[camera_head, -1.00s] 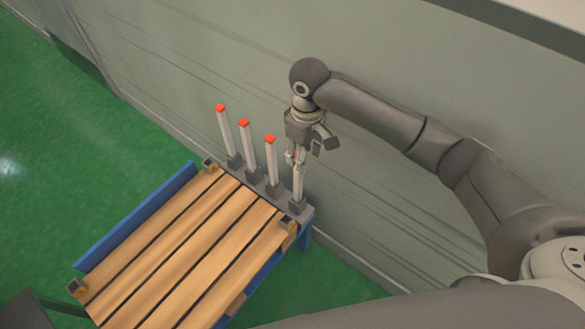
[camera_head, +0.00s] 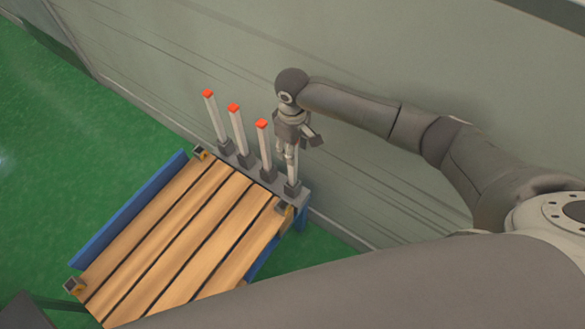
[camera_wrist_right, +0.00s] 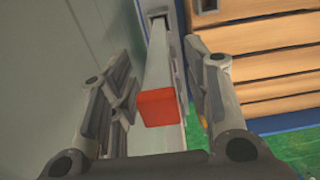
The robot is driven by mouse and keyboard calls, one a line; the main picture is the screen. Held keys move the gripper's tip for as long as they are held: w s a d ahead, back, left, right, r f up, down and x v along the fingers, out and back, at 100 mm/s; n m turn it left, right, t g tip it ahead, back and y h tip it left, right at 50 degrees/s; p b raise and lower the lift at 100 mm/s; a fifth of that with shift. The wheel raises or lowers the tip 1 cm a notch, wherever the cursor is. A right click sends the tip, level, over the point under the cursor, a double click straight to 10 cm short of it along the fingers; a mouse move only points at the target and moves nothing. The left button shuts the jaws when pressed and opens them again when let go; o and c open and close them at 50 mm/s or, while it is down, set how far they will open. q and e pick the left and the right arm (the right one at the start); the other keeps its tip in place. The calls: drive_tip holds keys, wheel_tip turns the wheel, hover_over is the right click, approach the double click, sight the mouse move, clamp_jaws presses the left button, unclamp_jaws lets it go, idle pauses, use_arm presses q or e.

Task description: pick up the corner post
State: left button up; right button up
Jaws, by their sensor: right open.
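Several pale corner posts with red tops stand upright in dark sockets on a grey rack (camera_head: 263,178). The post nearest to me (camera_head: 294,165) is under my right gripper (camera_head: 287,153), which hides its top in the head view. In the right wrist view, this post's red end (camera_wrist_right: 160,107) and white shaft (camera_wrist_right: 158,60) lie between the two fingers of my right gripper (camera_wrist_right: 160,100). The fingers are open, with a gap on both sides of the post. My left gripper is not in view.
The other posts (camera_head: 265,145), (camera_head: 238,130), (camera_head: 214,115) stand in a row to the left. A slatted wooden pallet (camera_head: 190,235) with corner brackets and a blue side rail (camera_head: 130,210) is beside the rack. A grey wall (camera_head: 400,70) is close behind.

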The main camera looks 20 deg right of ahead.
drive_tip(key=shift+f, duration=0.5)
drive_tip(key=shift+c, duration=0.2)
clamp_jaws()
drive_tip(key=shift+r, duration=0.1)
